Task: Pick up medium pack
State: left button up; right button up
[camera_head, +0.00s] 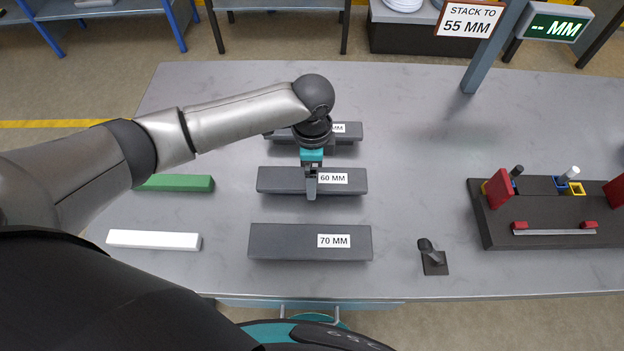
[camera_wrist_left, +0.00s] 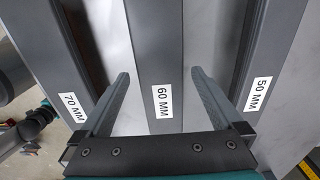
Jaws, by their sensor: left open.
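The medium pack is a long dark grey bar labelled 60 MM (camera_head: 280,181), the middle one of three grey bars on the table. My left gripper (camera_head: 311,190) is over its middle, pointing down. In the left wrist view the 60 MM pack (camera_wrist_left: 158,40) runs between the two open fingers (camera_wrist_left: 158,75), one on each side, with a gap to each. How far down the fingers reach is hard to tell. My right gripper is not in view.
The 70 MM bar (camera_head: 285,242) lies nearer and the 50 MM bar (camera_head: 345,136) farther, partly behind my wrist. A green bar (camera_head: 178,183) and a white bar (camera_head: 155,240) lie left. A dark fixture (camera_head: 540,235) stands right, beyond a small black stand (camera_head: 434,262).

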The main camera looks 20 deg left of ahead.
pick_arm(q)
jog(key=shift+f, duration=0.6)
grip_shut()
dwell(0.4)
jog(key=shift+w+r, duration=0.1)
